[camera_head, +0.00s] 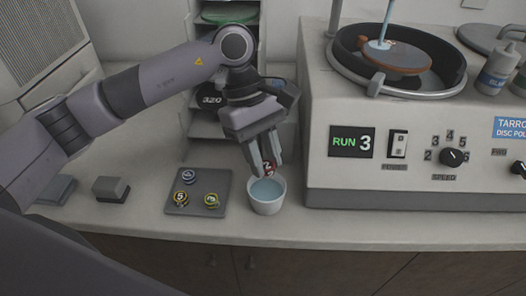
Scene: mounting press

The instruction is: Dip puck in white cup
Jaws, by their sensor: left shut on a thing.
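The white cup (267,205) stands on the counter in the middle of the head view, with pale blue liquid (266,190) inside. My left gripper (264,168) reaches down from above and points at the cup's mouth. It is shut on a red puck (269,168) with a white mark. The puck is at the cup's back rim, just above the liquid as seen here; I cannot tell whether it touches the liquid. The fingers hide part of the puck. My right gripper is not in view.
A grey tray (196,208) with several small round pucks lies left of the cup. Two grey blocks (111,189) sit further left. The polishing machine (415,184), showing "RUN 3", stands close on the right. A shelf rack (189,128) is behind. Counter in front is clear.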

